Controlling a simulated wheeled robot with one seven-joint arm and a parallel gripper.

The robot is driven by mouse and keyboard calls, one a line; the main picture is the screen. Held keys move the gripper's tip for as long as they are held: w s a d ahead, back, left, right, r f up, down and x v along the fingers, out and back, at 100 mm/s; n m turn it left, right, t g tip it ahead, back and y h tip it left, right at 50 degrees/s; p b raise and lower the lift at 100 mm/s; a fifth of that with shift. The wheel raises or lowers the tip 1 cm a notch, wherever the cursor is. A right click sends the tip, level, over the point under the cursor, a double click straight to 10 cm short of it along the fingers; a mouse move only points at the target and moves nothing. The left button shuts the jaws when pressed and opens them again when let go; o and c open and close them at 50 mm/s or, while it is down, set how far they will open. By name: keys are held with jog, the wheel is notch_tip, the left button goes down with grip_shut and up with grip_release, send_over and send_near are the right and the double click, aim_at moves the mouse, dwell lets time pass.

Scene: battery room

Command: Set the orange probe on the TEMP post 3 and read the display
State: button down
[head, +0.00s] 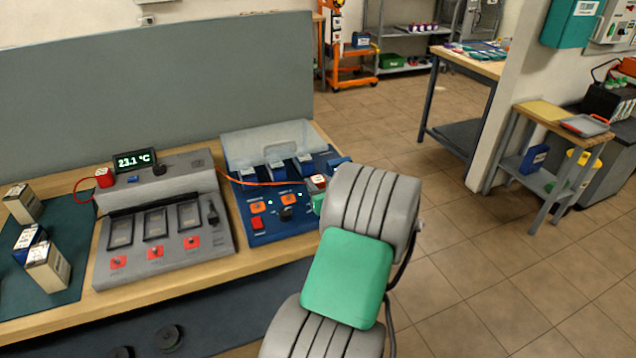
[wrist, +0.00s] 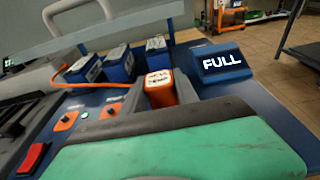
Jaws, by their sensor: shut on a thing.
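The orange probe (wrist: 160,90) is a small block with a white label on top. In the head view it shows beside my forearm (head: 317,182), over the blue unit's right part. An orange cable runs from it to the grey tester (head: 165,275). The tester's front has three red posts; the rightmost (head: 192,242) is bare, and the labels are too small to read. The display (head: 135,160) reads 23.1 °C.
A red probe (head: 104,178) with a red cable stands at the tester's left. The blue unit (head: 262,232) holds blue batteries under a raised clear lid (head: 265,142). A FULL sign (wrist: 222,62) stands right of the probe. Boxed batteries (head: 47,268) stand on a dark mat at the left.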

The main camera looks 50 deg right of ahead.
jog(key=shift+f, duration=0.1)
jog(key=c, duration=1.2)
grip_release()
jog(key=shift+p+v, duration=1.6)
jog(key=shift+v, duration=3.7)
jog(key=shift+s+a, duration=0.1)
jog(key=shift+s, duration=0.1)
